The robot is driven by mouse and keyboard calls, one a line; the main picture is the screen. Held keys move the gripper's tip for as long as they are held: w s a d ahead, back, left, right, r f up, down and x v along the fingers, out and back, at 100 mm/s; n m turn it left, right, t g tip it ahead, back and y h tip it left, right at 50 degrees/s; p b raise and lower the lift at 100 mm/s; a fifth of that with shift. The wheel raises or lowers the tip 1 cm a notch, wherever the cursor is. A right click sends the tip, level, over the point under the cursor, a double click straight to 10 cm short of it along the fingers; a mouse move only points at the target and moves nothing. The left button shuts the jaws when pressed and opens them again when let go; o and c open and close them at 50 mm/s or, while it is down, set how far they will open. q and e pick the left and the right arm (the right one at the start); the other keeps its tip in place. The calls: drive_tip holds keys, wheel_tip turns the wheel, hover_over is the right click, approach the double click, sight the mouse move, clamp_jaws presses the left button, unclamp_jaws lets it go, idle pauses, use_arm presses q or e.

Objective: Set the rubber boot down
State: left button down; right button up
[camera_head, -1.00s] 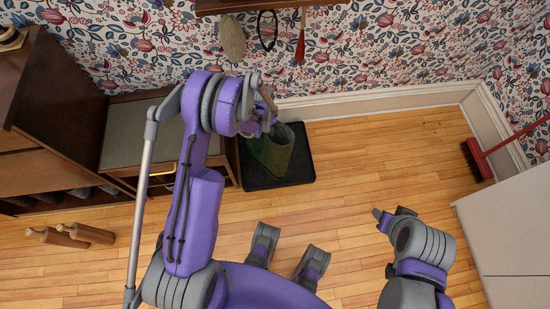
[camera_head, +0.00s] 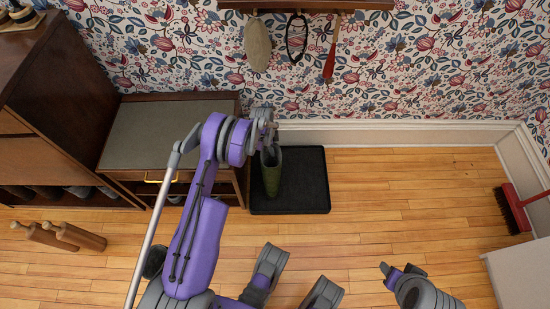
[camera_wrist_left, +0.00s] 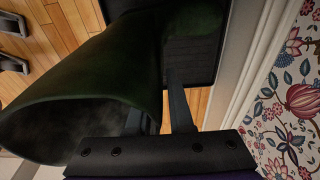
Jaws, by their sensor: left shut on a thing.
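The dark green rubber boot (camera_head: 271,175) is over the left part of a black tray (camera_head: 305,185) on the floor by the wall. It looks roughly upright, its opening towards my gripper. My left gripper (camera_head: 268,142) is shut on the boot near its top rim. In the left wrist view the boot (camera_wrist_left: 85,80) fills much of the left side, with its dark opening at lower left and a gripper finger (camera_wrist_left: 178,105) beside it. I cannot tell whether the sole touches the tray. My right gripper (camera_head: 398,271) is low in the head view, apart from the boot; its jaws are unclear.
A bench with a grey top (camera_head: 165,135) and a yellow handle stands left of the tray. Wooden boot stretchers (camera_head: 60,235) lie on the floor at left. A red broom (camera_head: 515,208) is at right. The floor (camera_head: 400,195) right of the tray is clear.

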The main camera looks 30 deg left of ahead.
use_arm(q)
drive_tip(key=shift+f+b, duration=0.4)
drive_tip(key=shift+f, duration=1.75)
drive_tip(key=c, duration=0.8)
unclamp_jaws()
